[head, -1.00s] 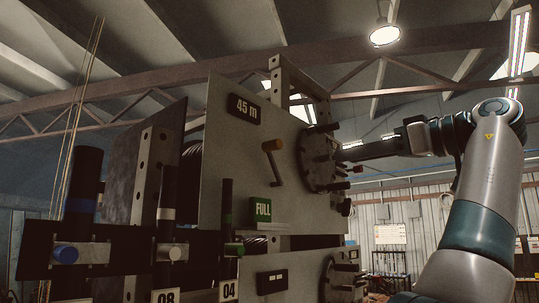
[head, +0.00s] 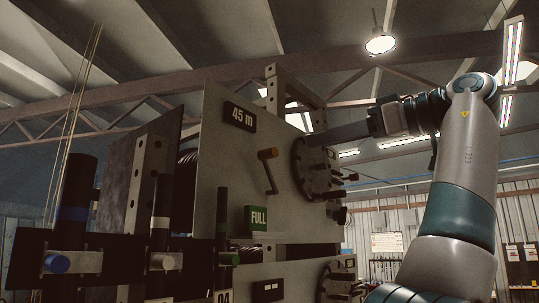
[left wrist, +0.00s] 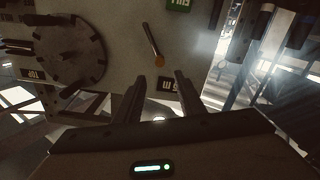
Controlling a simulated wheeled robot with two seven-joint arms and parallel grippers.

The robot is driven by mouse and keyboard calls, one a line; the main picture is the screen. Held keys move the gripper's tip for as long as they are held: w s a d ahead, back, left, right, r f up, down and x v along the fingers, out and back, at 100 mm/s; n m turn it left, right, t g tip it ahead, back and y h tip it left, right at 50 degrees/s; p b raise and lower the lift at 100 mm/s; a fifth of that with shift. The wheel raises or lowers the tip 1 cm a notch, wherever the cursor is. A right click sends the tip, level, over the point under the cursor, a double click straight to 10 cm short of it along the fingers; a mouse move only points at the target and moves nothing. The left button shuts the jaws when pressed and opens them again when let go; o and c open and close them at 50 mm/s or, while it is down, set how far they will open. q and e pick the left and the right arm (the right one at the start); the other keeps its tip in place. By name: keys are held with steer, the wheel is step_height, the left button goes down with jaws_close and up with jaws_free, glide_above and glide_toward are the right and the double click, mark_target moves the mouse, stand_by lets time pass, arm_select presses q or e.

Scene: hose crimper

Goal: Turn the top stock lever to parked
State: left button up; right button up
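The lever (head: 270,172) has an orange knob at its upper end and stands tilted on the front of a grey upper panel (head: 225,185). It also shows upside down in the left wrist view (left wrist: 151,42). A "45 m" plate (head: 240,117) is above it and a green "FULL" plate (head: 255,219) is below it. My left gripper (head: 315,139) appears near the top of the round pegged disc (head: 318,172), right of the lever. In the left wrist view its two fingers (left wrist: 156,84) are apart, with nothing between them. My right gripper is not in view.
A lower panel (head: 240,285) has a similar disc. Dark upright posts (head: 72,205) with clamps stand at left.

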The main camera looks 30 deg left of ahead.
mark_target(275, 152)
arm_select(q)
steer(key=a+p, duration=0.1)
steer(key=a, duration=0.9)
steer(key=w+a+p, duration=0.1)
steer(key=a, duration=0.4)
steer(key=shift+w+p, duration=0.1)
steer(key=shift+p, duration=0.2)
steer(key=shift+c, duration=0.2)
jaws_close()
